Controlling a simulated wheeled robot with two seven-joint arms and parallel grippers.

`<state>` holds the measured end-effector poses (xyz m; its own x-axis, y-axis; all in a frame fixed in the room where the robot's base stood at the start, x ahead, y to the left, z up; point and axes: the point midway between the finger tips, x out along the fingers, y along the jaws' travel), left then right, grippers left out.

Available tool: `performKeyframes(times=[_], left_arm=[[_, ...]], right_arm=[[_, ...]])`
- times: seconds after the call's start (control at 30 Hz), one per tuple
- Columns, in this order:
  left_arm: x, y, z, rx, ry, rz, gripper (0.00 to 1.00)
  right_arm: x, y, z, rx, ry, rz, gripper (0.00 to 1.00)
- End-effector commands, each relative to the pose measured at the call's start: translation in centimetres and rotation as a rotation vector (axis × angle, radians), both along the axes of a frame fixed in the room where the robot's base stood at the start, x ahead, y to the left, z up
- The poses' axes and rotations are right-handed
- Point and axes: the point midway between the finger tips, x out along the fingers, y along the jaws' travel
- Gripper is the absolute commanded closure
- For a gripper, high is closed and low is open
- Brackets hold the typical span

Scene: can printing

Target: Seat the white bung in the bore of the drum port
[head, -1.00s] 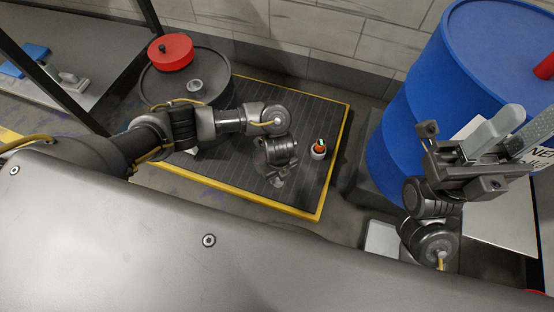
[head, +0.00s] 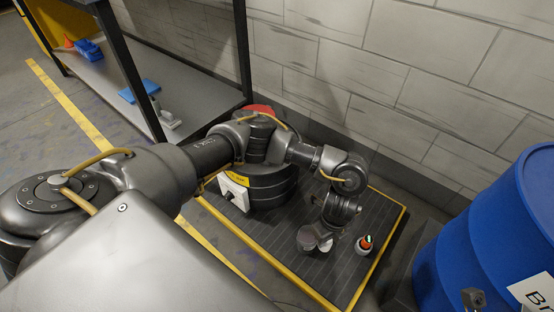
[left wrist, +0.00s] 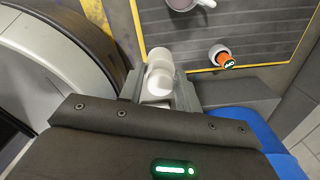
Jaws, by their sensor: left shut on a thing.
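In the left wrist view my left gripper (left wrist: 160,88) is shut on the white bung (left wrist: 160,76), a smooth rounded piece between the fingers.
The ribbed platform (head: 285,262) has a yellow edge. On it stand an orange item with a green face (head: 365,243) and a cup (left wrist: 181,4). The blue drum (head: 500,235) stands right, a shelf (head: 185,98) left.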

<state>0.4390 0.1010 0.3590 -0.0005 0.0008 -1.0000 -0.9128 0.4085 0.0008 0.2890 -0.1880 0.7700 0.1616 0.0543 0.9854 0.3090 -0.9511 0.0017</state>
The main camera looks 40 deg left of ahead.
Motion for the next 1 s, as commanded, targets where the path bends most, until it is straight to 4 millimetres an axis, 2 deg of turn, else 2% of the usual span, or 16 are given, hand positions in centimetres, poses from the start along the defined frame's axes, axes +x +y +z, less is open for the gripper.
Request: performKeyframes(times=[0.03,0.1,0.2,0.3,0.4,0.5,0.6,0.7,1.0], left_arm=[[2.0,1.0,3.2,0.001,-0.017,0.075,0.89],[3.5,2.5,7.3,0.001,-0.016,0.206,0.89],[4.6,4.8,13.2,0.0,-0.015,0.398,0.89],[4.6,6.9,18.3,-0.001,-0.013,0.578,0.89],[3.9,8.9,22.5,-0.001,-0.01,0.74,0.89],[2.9,10.4,25.6,0.0,-0.007,0.871,0.89],[2.1,11.3,27.6,-0.001,-0.004,0.964,0.89],[1.5,11.9,28.7,0.0,-0.002,1.019,0.89],[1.3,12.1,29.1,0.001,0.001,1.043,0.89]], right_arm=[[0.0,0.0,0.0,0.0,0.0,0.0,0.64],[0.0,0.0,0.0,0.0,0.0,0.0,0.64],[0.0,0.0,0.0,0.0,0.0,0.0,0.64],[0.0,0.0,0.0,0.0,0.001,0.0,0.64],[0.0,0.0,0.0,0.0,0.001,0.0,0.64],[0.0,0.0,0.0,0.0,0.001,0.0,0.64],[0.0,0.0,0.0,0.0,0.001,0.0,0.64],[0.0,0.0,0.0,0.0,0.0,0.0,0.64],[0.1,0.0,0.2,-0.001,-0.008,0.0,0.64]])
